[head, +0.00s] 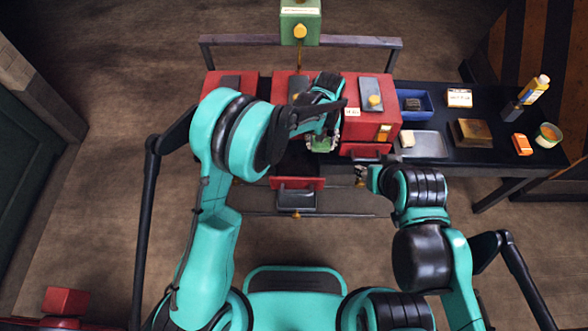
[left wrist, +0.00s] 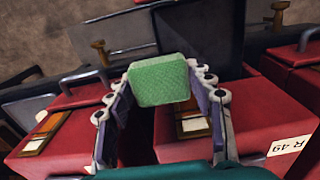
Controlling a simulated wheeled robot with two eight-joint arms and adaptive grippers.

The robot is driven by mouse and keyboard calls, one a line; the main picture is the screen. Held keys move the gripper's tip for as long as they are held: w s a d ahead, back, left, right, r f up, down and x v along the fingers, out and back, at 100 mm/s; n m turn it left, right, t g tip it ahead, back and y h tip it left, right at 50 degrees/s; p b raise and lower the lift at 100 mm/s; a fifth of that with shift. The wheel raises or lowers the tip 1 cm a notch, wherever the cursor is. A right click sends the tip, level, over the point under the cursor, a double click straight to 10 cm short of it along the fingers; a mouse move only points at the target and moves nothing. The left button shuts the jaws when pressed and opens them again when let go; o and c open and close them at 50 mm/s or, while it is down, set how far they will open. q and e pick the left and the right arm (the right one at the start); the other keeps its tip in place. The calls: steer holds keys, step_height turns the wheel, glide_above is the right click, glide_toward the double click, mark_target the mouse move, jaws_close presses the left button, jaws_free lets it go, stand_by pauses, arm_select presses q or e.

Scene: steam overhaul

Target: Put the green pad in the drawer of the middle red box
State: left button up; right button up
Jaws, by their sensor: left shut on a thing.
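The green pad (head: 320,146) is held between the fingers of my left gripper (head: 322,138), in front of the red boxes. In the left wrist view the pad (left wrist: 160,78) sits at the fingertips, with finger links on both sides. The middle red box (head: 284,84) is partly hidden by my left arm and hand. A drawer with a red front (head: 297,183) stands out low in front of the middle box; what lies inside it is hard to tell. My right gripper (head: 362,175) is small and dark, right of that drawer; its jaw state is unclear.
Another red box (head: 222,80) is on the left, partly behind my arm, and a third (head: 373,128) on the right. Further right on the black table are a blue tray (head: 428,104), a metal tray (head: 429,146), a brown block (head: 470,133) and an orange item (head: 522,144).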

arm_select(q)
steer(key=d, duration=0.4)
steer(key=b, duration=0.4)
glide_above(297, 169)
step_height(297, 169, down, 8)
steer(key=shift+w+d+r, duration=0.1)
steer(key=shift+d, duration=0.05)
step_height(297, 169, down, 4)
steer(key=shift+f+b, duration=0.1)
steer(key=shift+b, duration=1.1)
steer(key=shift+f, duration=0.15)
steer(key=o, duration=1.2)
steer(key=shift+o, duration=0.2)
